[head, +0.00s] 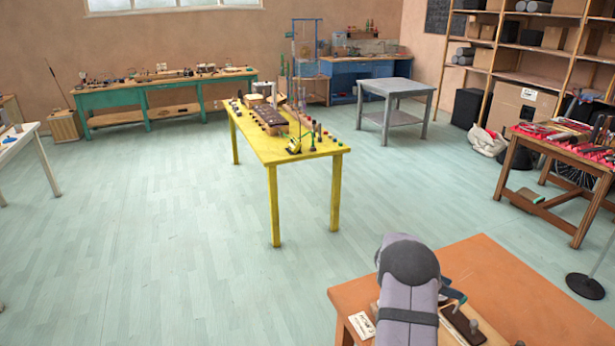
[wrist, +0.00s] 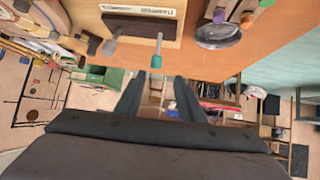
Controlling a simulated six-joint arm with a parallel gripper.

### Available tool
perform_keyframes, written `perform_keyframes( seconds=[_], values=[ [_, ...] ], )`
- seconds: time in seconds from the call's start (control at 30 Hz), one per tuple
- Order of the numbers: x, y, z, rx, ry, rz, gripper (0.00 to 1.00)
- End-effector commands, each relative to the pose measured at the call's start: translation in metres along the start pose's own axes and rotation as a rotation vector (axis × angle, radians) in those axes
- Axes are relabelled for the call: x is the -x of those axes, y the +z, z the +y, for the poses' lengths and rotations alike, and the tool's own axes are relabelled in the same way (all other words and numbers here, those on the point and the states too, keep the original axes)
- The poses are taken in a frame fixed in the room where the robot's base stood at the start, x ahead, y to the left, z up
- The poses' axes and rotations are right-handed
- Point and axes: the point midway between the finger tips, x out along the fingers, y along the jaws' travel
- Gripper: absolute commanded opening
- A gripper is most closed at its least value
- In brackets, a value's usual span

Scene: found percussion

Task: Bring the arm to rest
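My gripper (wrist: 156,98) reaches forward in the wrist view. Its two dark fingers stand apart, with nothing held between them. In the head view my grey arm rises at the bottom right in front of the orange table and hides part of its top; the gripper is mostly hidden behind it there. The orange table (head: 525,290) carries a wooden block with a printed label (wrist: 140,11) and a dark bar. A teal-tipped peg (wrist: 157,60) and a grey peg (wrist: 109,46) stand by the block, apart from the fingers.
A dark round bowl (wrist: 218,36) and colour-tipped sticks are near the block. A yellow table (head: 280,150) with small items stands mid-room. A cluttered bench (head: 560,150) and a round black stand base (head: 585,286) are at the right. Open floor lies left.

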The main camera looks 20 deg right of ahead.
Motion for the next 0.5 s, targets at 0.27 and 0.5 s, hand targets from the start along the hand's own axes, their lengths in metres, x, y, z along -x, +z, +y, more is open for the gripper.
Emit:
perform_keyframes(
  seconds=[0.27,0.5],
  values=[
    [0.085,0.0,-0.081,0.1,-0.376,0.019,0.36],
    [0.226,0.06,-0.128,0.328,-0.816,-0.102,0.36]
  ],
)
